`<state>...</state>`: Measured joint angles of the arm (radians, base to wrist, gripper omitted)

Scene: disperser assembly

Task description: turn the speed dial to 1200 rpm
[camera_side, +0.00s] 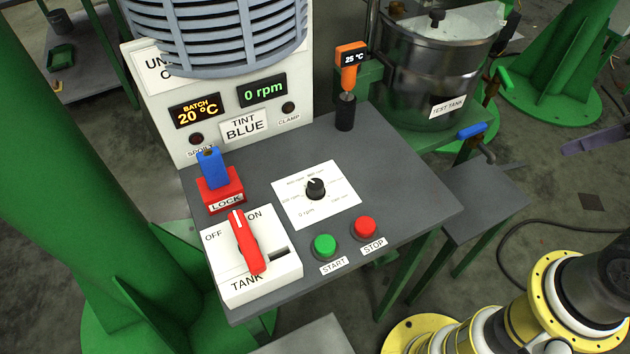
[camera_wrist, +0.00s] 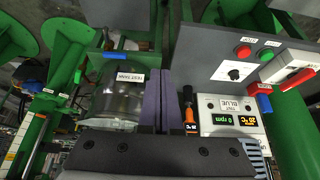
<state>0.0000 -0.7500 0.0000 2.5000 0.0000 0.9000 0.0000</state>
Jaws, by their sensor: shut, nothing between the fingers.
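The speed dial (camera_side: 315,188) is a small black knob on a white scale plate (camera_side: 338,203) on the grey panel. Its white mark seems to point up, toward the far side; most scale figures are too small to read. The dial also shows in the wrist view (camera_wrist: 234,74). The speed display (camera_side: 262,91) reads 0 rpm. My gripper (camera_wrist: 165,72) is shut and empty, its two dark fingers side by side. It is well apart from the dial; a finger (camera_side: 596,141) shows at the right edge of the side view.
Green START (camera_side: 324,246) and red STOP (camera_side: 365,227) buttons sit in front of the dial. The red TANK switch (camera_side: 245,243) and blue-and-red LOCK (camera_side: 220,186) stand left. An orange thermometer (camera_side: 350,67) rises from a black holder behind it. A test tank (camera_side: 415,85) stands back right.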

